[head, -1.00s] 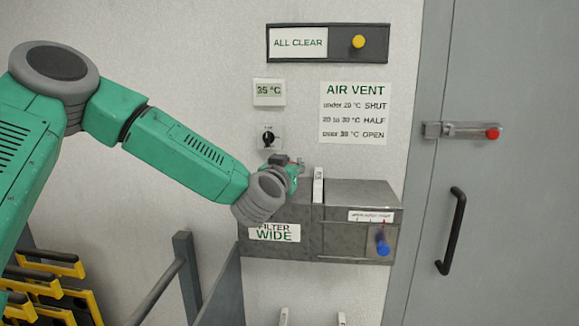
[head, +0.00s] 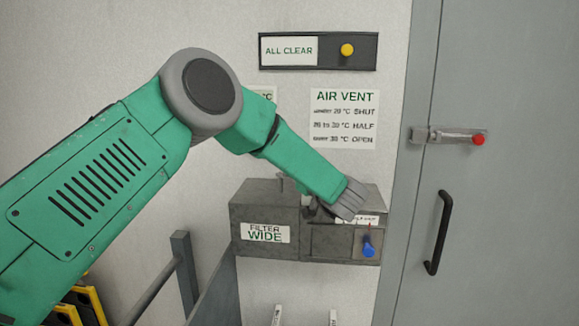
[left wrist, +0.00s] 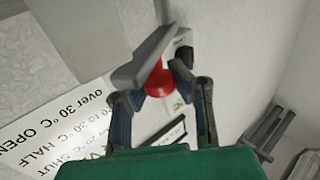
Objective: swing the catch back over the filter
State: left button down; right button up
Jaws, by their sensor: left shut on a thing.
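My left gripper (left wrist: 163,86) has its two fingers on either side of a red knob (left wrist: 158,79) and is shut on it. A grey flat bar (left wrist: 141,62), which looks like the catch, lies right against the knob. In the head view my left wrist covers the right part of the top of the grey filter housing (head: 250,209), hiding the fingers, knob and filter. My right gripper is in no view.
Above are an AIR VENT sign (head: 343,119) and an ALL CLEAR panel (head: 289,50). A grey door (head: 510,120) with a black handle (head: 438,232) stands right. A railing (head: 160,285) is lower left.

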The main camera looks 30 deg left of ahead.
pick_arm(q)
jog(key=shift+w+d+f+n+g+y, duration=0.15)
jog(key=shift+w+f+n+g+y, duration=0.1)
jog(key=shift+n+g, duration=0.25)
jog(key=shift+w+d+f+n+g+y, duration=0.15)
jog(key=shift+n+g+y, duration=0.15)
jog(key=shift+g, duration=0.4)
jog(key=c, duration=1.5)
grip_release()
jog(key=shift+o, duration=0.9)
jog(key=shift+w+d, duration=0.15)
jog(key=shift+w, duration=0.2)
jog(key=shift+s+d+r, duration=0.2)
jog(key=shift+s+r, duration=0.05)
jog(key=shift+r, duration=0.05)
jog(key=v, duration=1.2)
jog(key=shift+w+f, duration=0.3)
jog(key=shift+w, duration=0.1)
